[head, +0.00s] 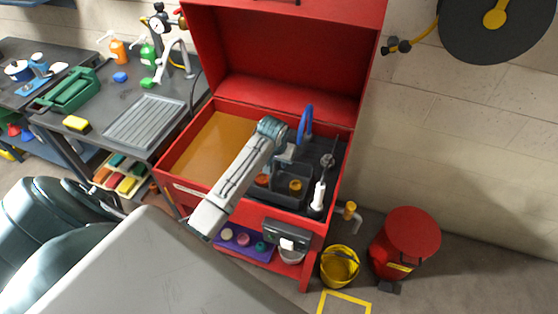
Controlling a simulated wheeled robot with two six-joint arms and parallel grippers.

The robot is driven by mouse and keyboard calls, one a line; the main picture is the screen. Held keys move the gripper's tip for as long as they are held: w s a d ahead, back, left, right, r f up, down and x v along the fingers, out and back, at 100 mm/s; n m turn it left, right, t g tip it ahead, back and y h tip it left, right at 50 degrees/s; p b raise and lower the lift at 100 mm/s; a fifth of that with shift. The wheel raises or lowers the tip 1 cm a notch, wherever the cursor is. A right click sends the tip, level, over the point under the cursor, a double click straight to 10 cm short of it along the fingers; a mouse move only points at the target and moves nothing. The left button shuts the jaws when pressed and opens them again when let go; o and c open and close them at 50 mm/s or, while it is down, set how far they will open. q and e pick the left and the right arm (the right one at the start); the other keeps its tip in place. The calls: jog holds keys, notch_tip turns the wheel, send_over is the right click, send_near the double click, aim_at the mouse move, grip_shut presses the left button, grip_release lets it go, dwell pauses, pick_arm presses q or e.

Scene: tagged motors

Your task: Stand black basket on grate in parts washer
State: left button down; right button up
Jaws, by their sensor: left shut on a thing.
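The red parts washer (186,186) stands in the middle with its lid up. The black basket (288,203) is inside it, on the right side, and looks upright with orange-topped parts in it. My left arm reaches over the washer's front from the lower left. My left gripper (285,158) is shut at the back of the basket, apparently on its rim or handle; the arm hides part of the grip. The dark grate (334,172) shows around and behind the basket. I cannot tell whether the basket touches it. My right gripper is not in view.
A blue loop (306,122) rises just behind the gripper. A white-handled brush (319,194) stands right of the basket. Brownish liquid (215,145) fills the washer's left side. A yellow bucket (340,266) and red bin (405,245) stand at the right.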

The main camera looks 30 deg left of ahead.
pick_arm(q)
jog(key=shift+w+f, duration=0.1)
jog(key=shift+f, duration=0.15)
dwell(0.6)
